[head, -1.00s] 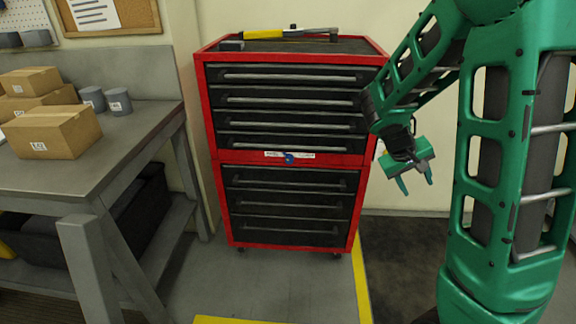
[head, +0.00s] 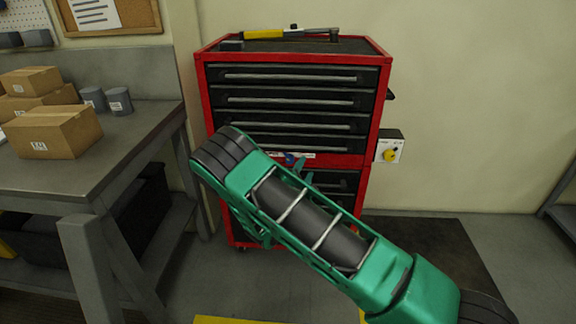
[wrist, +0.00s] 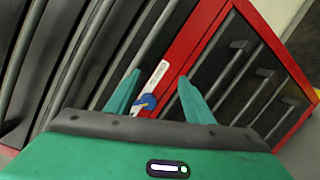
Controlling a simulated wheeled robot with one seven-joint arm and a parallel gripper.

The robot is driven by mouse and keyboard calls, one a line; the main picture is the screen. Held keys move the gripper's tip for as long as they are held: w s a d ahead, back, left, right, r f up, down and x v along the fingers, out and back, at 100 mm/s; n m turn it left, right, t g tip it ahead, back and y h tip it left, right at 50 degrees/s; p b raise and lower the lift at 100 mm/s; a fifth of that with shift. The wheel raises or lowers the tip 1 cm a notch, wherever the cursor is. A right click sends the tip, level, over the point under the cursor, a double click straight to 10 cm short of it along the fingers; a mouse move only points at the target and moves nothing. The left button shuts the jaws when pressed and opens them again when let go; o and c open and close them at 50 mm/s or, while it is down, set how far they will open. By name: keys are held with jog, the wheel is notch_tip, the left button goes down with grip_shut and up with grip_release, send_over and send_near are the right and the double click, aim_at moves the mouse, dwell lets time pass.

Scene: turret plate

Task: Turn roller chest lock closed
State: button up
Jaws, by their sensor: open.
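The red roller chest (head: 204,100) with black drawers stands against the wall in the head view. Its blue lock knob (head: 289,159) sits on the red band between the upper and lower drawers, partly covered by my arm. In the wrist view the blue lock knob (wrist: 146,102) shows beside a white label strip (wrist: 157,75). My gripper (wrist: 158,88) is open, its two green fingers apart, with the knob seen between them, closer to the left finger. I cannot tell how far the fingertips are from the knob. In the head view my arm hides much of the gripper and lower drawers.
A yellow-handled tool (head: 275,33) lies on top of the chest. A wall box with a yellow knob (head: 389,155) is right of the chest. A workbench (head: 130,140) with cardboard boxes (head: 52,131) stands at left.

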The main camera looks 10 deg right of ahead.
aim_at(289, 161)
jog(key=a+f+n+t+y, duration=0.2)
jog(key=a+f+n+y, duration=0.15)
jog(key=a, duration=0.35)
jog(key=shift+n, duration=0.35)
jog(key=x, duration=1.1)
jog(key=shift+w, duration=0.25)
jog(key=c, duration=1)
